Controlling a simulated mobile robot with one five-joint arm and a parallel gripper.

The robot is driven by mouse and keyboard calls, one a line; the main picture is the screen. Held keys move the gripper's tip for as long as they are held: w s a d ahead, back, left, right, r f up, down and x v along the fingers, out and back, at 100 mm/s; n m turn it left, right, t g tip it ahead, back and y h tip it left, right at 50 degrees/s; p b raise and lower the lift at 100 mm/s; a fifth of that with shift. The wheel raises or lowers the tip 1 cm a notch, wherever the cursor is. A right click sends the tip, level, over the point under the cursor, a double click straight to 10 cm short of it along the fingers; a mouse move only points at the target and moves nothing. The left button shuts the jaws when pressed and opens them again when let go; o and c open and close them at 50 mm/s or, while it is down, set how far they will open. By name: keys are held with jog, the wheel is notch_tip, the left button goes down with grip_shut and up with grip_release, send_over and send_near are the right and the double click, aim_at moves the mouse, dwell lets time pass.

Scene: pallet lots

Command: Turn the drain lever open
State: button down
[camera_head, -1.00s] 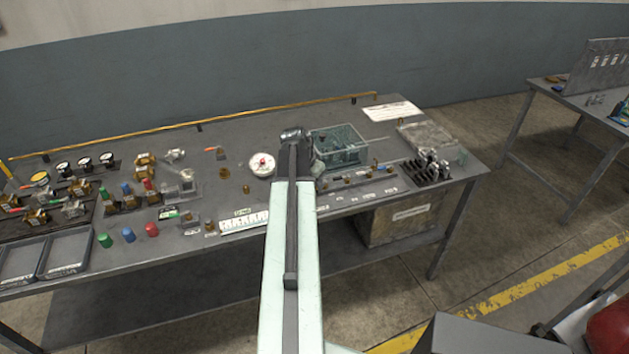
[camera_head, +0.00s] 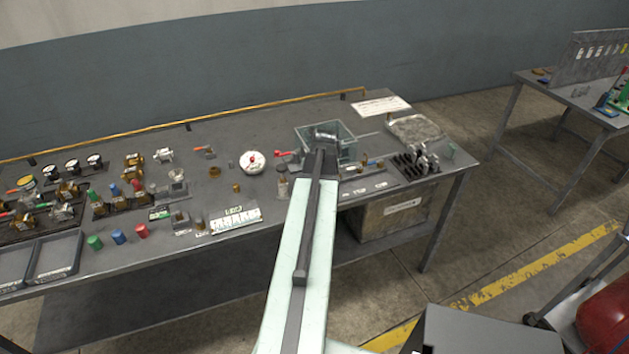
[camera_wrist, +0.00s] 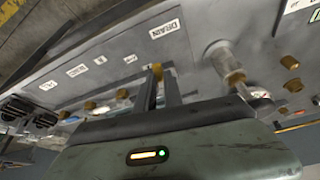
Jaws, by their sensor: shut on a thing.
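A white DRAIN label (camera_wrist: 165,29) lies on the bench in the wrist view. My gripper (camera_wrist: 158,78) is near it, its two dark fingers shut on a small brass-coloured piece (camera_wrist: 156,70). Most of that piece is hidden between the fingers, so I cannot tell its turn angle or whether it is the drain lever's handle. In the head view my arm covers the gripped spot, with the wrist over the clear open-topped tank (camera_head: 341,132). A red lever (camera_head: 285,153) shows just left of the arm.
A black rack of fittings (camera_head: 413,166) is at the right. Coloured caps and valves crowd the bench's left. The bench behind the gauge is mostly clear.

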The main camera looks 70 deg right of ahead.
jog(key=shift+s+d+n+t, duration=0.25)
jog(key=shift+s+n+t, duration=0.05)
jog(key=shift+n, duration=0.7)
jog(key=shift+y, duration=0.3)
jog(key=c, duration=1.5)
grip_release()
jog(key=shift+o, duration=0.2)
jog(key=p+v, duration=0.7)
jog(key=shift+s+a+r, duration=0.15)
jog(key=shift+a+r, duration=0.05)
jog(key=shift+r, duration=0.15)
